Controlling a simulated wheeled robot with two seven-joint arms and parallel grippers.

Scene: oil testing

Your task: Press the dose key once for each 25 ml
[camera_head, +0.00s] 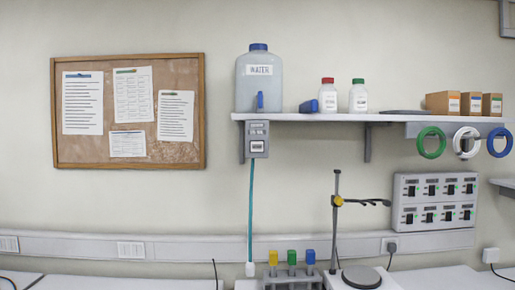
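A water jug (259,85) labelled WATER, with a blue cap and a blue tap, stands on the left end of the wall shelf. Below it, at the shelf's front, hangs a grey dispenser box (257,139) with a small white panel low on its face. Its markings are too small to read, and I cannot tell which part is the dose key. A teal tube (251,210) runs straight down from the box to a white tip (250,269) at bench level. Neither of my grippers is in view.
The shelf (340,117) also holds two white bottles and several cardboard boxes. Below stand a rack with yellow, green and blue-topped items (292,275) and a stand (336,220) on a plate base. A switch panel (434,201) is at right. Bench at left looks clear.

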